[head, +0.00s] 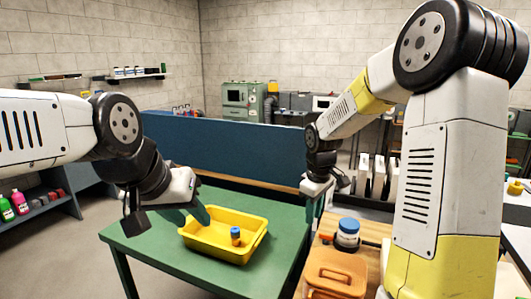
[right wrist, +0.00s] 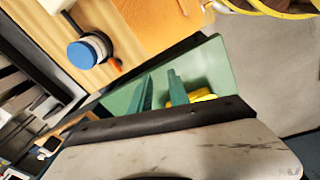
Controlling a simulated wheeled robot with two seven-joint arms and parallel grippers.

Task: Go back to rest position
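My left gripper (head: 188,215) is at the left end of the yellow tray (head: 262,238) in the head view. Its two green fingers are apart, with nothing seen between them. My right gripper (head: 314,212) is above the gap between the green table and the wooden surface. In the right wrist view its two green fingers (right wrist: 160,92) stand a little apart with nothing between them. A small jar with a blue top and an orange-brown body (head: 235,236) stands in the tray, apart from both grippers.
The yellow tray rests on the green table (head: 150,250). A white jar with a blue lid (head: 347,233) and an orange container (head: 335,272) stand on the wooden surface to the right. A blue partition (head: 225,145) stands behind the table. White upright pieces (head: 378,178) are behind on the right.

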